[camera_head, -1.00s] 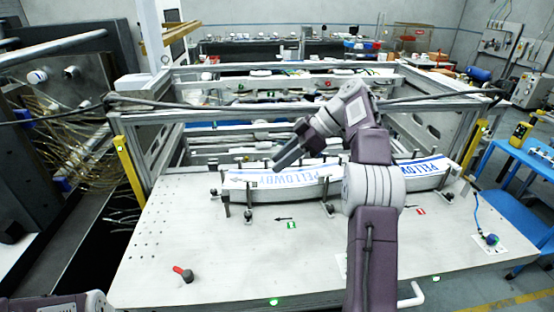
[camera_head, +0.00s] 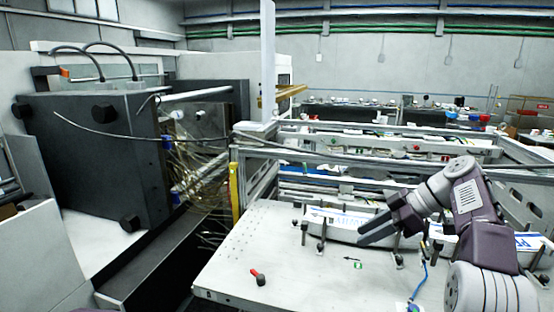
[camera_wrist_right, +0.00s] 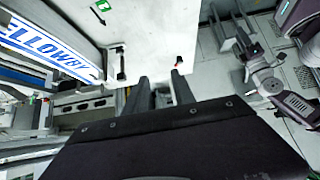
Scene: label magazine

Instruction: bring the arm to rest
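My right arm reaches in from the right in the head view. Its gripper (camera_head: 362,236) points left, in front of the near label stack, with nothing visible between the fingers. In the right wrist view its two fingers (camera_wrist_right: 160,88) stand apart with a gap between them. My left arm shows at the right of the right wrist view, over the floor, with its gripper's two fingers (camera_wrist_right: 229,22) apart and empty. It is not clearly visible in the head view. White label stacks with blue lettering (camera_head: 338,217) lie in the magazine, partly hidden by my right arm.
A pale table plate (camera_head: 290,270) bears a red-handled knob (camera_head: 258,277) and posts. A metal frame (camera_head: 390,158) stands behind it. A dark machine (camera_head: 95,150) stands at the left. The plate's front left is mostly clear.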

